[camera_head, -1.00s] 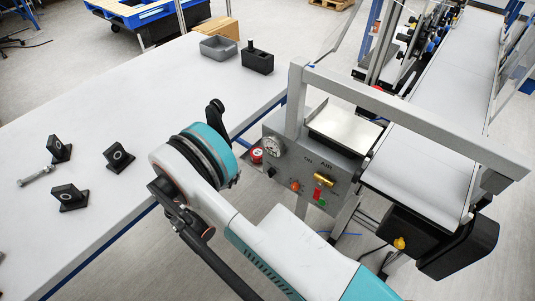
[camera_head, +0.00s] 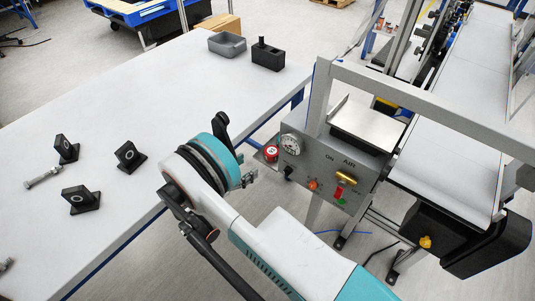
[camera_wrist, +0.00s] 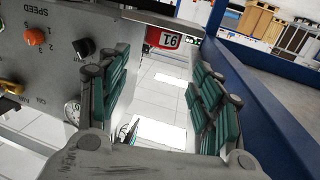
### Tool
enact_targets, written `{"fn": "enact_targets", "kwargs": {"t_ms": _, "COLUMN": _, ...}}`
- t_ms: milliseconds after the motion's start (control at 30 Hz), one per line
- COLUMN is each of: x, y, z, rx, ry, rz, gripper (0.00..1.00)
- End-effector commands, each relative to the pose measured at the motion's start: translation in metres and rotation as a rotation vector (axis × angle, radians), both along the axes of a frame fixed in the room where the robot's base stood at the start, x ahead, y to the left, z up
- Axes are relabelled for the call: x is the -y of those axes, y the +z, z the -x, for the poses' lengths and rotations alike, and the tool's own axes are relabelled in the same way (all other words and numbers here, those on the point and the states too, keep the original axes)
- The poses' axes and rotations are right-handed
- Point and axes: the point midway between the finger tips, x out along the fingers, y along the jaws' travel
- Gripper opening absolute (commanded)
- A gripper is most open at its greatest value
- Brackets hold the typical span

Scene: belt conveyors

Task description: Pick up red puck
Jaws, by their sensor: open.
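The red puck (camera_head: 271,153) has a white label and sits on a small grey ledge at the left side of the control panel. In the wrist view the puck (camera_wrist: 162,38) shows its red side with a white "T6" label, beyond the fingertips and near the top of the gap between them. My gripper (camera_wrist: 160,95) is open and empty, with teal pads on both fingers. In the head view only a small part of my gripper (camera_head: 248,179) shows past my teal wrist, below and left of the puck.
The control panel (camera_head: 325,172) with knobs and a gauge stands right of the puck, close to my finger in the wrist view. A blue table edge (camera_wrist: 262,110) runs along the other side. A white table (camera_head: 180,95) holds black brackets. A conveyor (camera_head: 455,160) is at right.

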Motion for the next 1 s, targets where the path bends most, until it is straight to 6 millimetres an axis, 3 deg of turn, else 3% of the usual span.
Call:
{"fn": "enact_targets", "kwargs": {"t_ms": 400, "x": 0.054, "y": -0.005, "z": -0.046, "rx": -0.001, "ry": -0.003, "rz": -0.001, "gripper": 0.59}}
{"fn": "enact_targets", "kwargs": {"t_ms": 733, "x": 0.069, "y": -0.007, "z": -0.06, "rx": -0.001, "ry": -0.001, "rz": 0.0, "gripper": 0.59}}
{"fn": "enact_targets", "kwargs": {"t_ms": 1000, "x": 0.095, "y": -0.01, "z": -0.086, "rx": -0.001, "ry": -0.002, "rz": 0.0, "gripper": 0.59}}
